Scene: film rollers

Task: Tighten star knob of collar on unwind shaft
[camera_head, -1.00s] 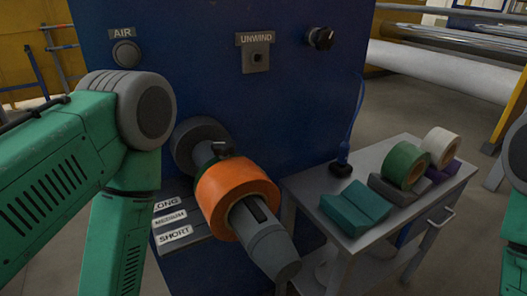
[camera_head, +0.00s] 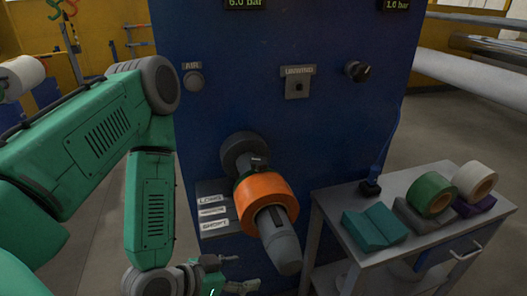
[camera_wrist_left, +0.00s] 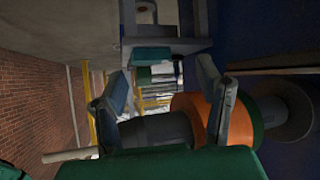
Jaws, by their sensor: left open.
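The unwind shaft (camera_head: 281,245) sticks out of the blue machine face, carrying an orange roll (camera_head: 264,188). A small dark knob (camera_head: 258,161) shows on the collar just behind the roll; its star shape is too small to make out. A large dark flange (camera_head: 240,151) sits behind it. My left gripper (camera_head: 240,287) is low at the bottom edge, left of the shaft's end, apart from the knob. In the left wrist view its two fingers (camera_wrist_left: 163,92) are spread and empty, with the orange roll (camera_wrist_left: 188,108) beyond the right finger. The knob cannot be picked out there.
A grey cart (camera_head: 345,250) at right holds a teal block (camera_head: 376,227), a green roll (camera_head: 430,193) and a white roll (camera_head: 474,179). An UNWIND switch (camera_head: 297,86) and black knob (camera_head: 357,71) are above.

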